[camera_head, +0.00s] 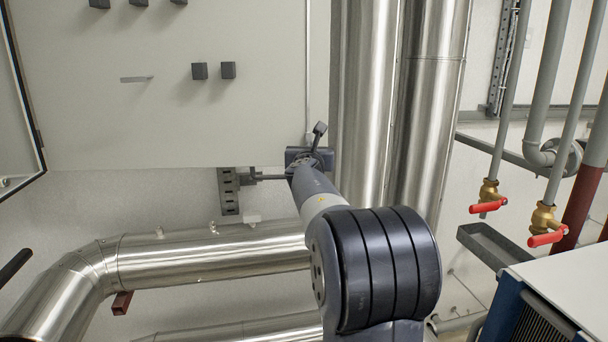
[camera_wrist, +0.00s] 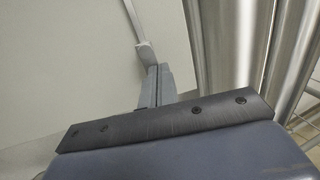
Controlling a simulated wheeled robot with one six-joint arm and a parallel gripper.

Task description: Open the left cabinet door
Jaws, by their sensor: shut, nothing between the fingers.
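A large pale grey cabinet front (camera_head: 130,110) fills the upper left of the head view, with several black knobs and a small slot-like fitting (camera_head: 136,79). At the far left edge a pale panel with a black border (camera_head: 15,130) stands at an angle to it. It looks like a door swung open, but most of it is out of frame. My gripper (camera_head: 252,177) is just below the cabinet's lower edge, pointing left, near the right end. In the wrist view my gripper (camera_wrist: 157,70) is shut and empty, its fingers together beside a pale panel (camera_wrist: 60,70).
Shiny vertical pipes (camera_head: 370,100) stand right of the cabinet, close to my arm. A fat horizontal pipe (camera_head: 210,255) runs below. A slotted bracket (camera_head: 229,190) is by the fingers. A thin conduit (camera_wrist: 143,50) ends near the fingertips. Red-handled valves (camera_head: 488,206) are at right.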

